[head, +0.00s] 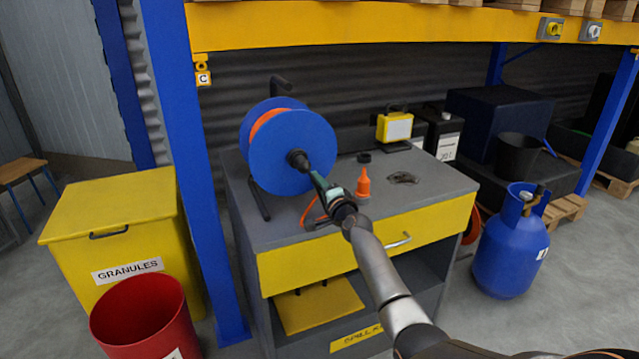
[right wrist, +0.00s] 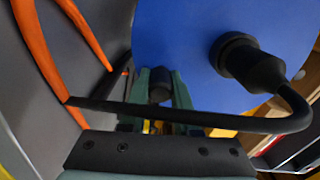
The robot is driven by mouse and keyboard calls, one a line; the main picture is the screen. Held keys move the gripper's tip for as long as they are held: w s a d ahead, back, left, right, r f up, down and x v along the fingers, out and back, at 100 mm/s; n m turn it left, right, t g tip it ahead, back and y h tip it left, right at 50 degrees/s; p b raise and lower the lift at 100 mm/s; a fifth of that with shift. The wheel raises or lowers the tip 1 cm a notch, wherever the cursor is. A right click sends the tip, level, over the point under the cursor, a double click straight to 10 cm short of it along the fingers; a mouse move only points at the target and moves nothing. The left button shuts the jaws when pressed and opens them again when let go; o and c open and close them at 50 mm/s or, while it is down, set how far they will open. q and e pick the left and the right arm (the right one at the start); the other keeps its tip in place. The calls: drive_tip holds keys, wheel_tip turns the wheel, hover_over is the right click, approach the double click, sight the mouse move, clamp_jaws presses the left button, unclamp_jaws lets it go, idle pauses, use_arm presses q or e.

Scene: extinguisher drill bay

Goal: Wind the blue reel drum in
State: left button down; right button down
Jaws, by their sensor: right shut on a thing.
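The blue reel drum (head: 312,135) stands upright in a black stand on the grey bench top, with orange hose wound between its two blue flanges. It also fills much of the right wrist view (right wrist: 185,30). A black hub (head: 297,159) sits at its centre. My right gripper (head: 318,182) is in front of the drum, just below and right of the hub. In the right wrist view its green fingers are shut on the dark crank handle (right wrist: 160,84), and a black bar (right wrist: 220,121) crosses in front of them. My left gripper is not in view.
A yellow lamp (head: 394,127) stands behind. Orange hose hangs at the drum's front. A blue rack post (head: 190,150) is left; a blue gas cylinder (head: 510,250) is right.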

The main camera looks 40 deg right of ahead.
drive_tip(key=c, duration=0.6)
unclamp_jaws()
drive_tip(key=shift+c, duration=0.2)
drive_tip(key=shift+s+a, duration=0.1)
drive_tip(key=shift+s, duration=0.15)
drive_tip(key=p+v, duration=0.4)
drive_tip(key=v, duration=0.8)
drive_tip(key=shift+p, duration=0.35)
